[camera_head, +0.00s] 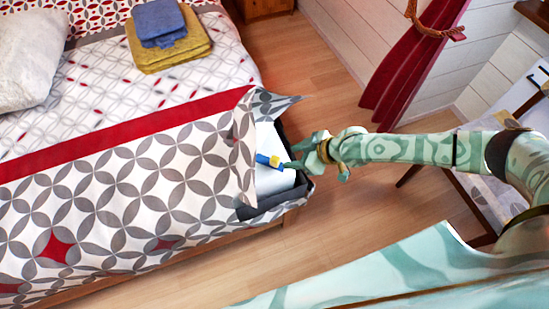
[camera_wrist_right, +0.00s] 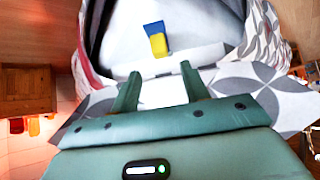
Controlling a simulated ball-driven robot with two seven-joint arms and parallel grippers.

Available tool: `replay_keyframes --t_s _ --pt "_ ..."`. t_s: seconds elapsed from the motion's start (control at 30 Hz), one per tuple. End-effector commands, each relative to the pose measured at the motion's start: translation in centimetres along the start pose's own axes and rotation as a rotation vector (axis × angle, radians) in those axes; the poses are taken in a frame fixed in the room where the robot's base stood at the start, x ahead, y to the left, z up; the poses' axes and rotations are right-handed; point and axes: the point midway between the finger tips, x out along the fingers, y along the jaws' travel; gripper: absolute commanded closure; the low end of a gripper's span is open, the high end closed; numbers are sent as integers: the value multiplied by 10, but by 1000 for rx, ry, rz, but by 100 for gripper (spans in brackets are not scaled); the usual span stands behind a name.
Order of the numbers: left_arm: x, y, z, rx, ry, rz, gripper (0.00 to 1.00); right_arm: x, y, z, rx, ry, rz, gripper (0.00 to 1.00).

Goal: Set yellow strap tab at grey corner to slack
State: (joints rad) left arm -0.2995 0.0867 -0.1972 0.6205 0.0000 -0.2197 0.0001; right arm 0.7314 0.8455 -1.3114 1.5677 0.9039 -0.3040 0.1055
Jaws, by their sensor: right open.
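The yellow strap tab (camera_head: 274,162) sits on a short blue strap (camera_head: 262,159) on the bare white mattress at the dark grey corner (camera_head: 272,204) of the bed. In the right wrist view the yellow tab (camera_wrist_right: 159,45) shows at the lower end of the blue strap (camera_wrist_right: 153,29). My right gripper (camera_head: 291,165) is close beside the tab, to its right in the head view. Its two fingers (camera_wrist_right: 158,80) are apart and empty, with the tab beyond their tips. My left gripper is out of view.
The patterned bedspread (camera_head: 140,200) is folded back around the corner. Folded blue and yellow towels (camera_head: 170,40) and a pillow (camera_head: 28,60) lie on the bed. A red curtain (camera_head: 405,75) hangs behind my right arm. Wooden floor (camera_head: 310,75) is clear beside the bed.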

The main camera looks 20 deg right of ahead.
Motion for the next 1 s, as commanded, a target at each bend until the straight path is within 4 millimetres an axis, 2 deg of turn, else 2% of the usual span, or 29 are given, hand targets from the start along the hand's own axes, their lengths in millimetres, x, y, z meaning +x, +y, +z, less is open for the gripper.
replay_keyframes --t_s 0.03,0.1,0.3,0.5,0.77,0.8,0.93,1.0 --pt "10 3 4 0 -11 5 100 19 -2 5 3 -2 -5 55" --pt "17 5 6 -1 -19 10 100 36 -1 5 3 -3 -4 55" --pt "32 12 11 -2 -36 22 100 72 0 4 2 -2 -2 55" --pt "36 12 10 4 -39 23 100 86 0 1 0 -1 0 55" --pt "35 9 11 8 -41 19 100 86 0 0 -1 0 1 55" --pt "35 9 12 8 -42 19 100 86 0 0 -1 0 1 60" --pt "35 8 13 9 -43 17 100 86 0 0 -1 0 1 96" --pt "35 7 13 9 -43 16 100 86 0 0 -1 0 1 100"
